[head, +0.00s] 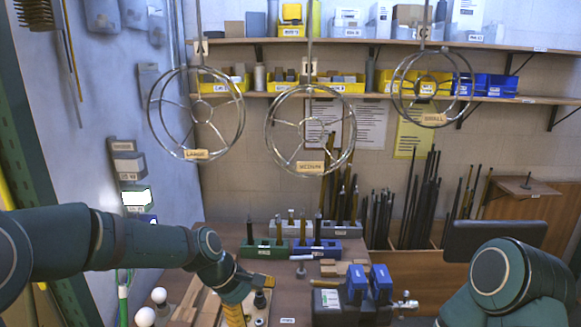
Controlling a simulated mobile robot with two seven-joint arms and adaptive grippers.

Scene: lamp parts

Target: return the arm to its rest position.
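My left arm (120,240) reaches in from the left, bent down over the workbench (215,235). Its gripper (252,284) is low over the bench near small dark and metal parts; it is small and partly hidden by the wrist, so I cannot tell whether it is open or holds anything. A yellow piece (234,316) shows just below the wrist. My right arm (510,280) shows at the lower right only as thick links; its gripper is not in view.
Three wire hoops, large (196,113), medium (310,130) and small (433,87), hang above the bench. Green (265,250) and blue (318,249) holders stand behind the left gripper. White bulbs (146,317) sit at lower left. Blue-topped equipment (357,284) stands between the arms.

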